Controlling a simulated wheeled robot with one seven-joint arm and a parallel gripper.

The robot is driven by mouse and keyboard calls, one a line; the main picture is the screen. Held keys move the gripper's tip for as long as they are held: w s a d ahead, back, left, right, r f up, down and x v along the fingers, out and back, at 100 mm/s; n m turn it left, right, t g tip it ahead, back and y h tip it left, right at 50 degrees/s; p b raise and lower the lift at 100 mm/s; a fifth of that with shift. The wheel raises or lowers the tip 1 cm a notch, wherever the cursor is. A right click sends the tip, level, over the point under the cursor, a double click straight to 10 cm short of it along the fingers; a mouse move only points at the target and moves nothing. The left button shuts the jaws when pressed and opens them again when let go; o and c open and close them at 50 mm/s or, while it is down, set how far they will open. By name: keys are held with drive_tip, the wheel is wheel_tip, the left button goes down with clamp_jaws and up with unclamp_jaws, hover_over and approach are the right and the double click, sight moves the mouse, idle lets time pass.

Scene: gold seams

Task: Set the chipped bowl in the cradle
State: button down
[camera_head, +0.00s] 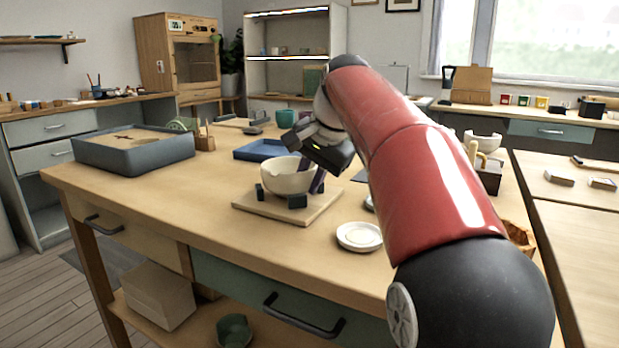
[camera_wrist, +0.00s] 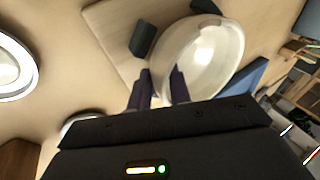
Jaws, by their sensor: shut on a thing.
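The cream chipped bowl (camera_head: 288,176) is upright at the cradle, a pale wooden board (camera_head: 246,208) with dark blocks (camera_head: 297,201) around the bowl. In the wrist view the bowl (camera_wrist: 205,55) is over the board (camera_wrist: 112,22), with one dark block (camera_wrist: 143,40) beside it. My gripper (camera_head: 318,180) is shut on the bowl's rim at its right side; its fingers also show in the wrist view (camera_wrist: 163,82). I cannot tell whether the bowl's base rests fully on the board.
A white dish (camera_head: 359,236) stands right of the cradle near the table's front. A blue tray (camera_head: 262,150) lies behind the cradle, and a grey sand tray (camera_head: 133,152) stands at left. Another bowl (camera_head: 483,141) is at the right. The table left of the cradle is clear.

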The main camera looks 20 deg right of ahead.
drive_tip(key=shift+f, duration=0.25)
idle(0.5)
drive_tip(key=c, duration=0.9)
unclamp_jaws()
drive_tip(key=shift+o, duration=0.9)
drive_tip(key=shift+f, duration=0.1)
drive_tip(key=shift+r+p, duration=3.05)
drive_tip(key=shift+r, duration=0.1)
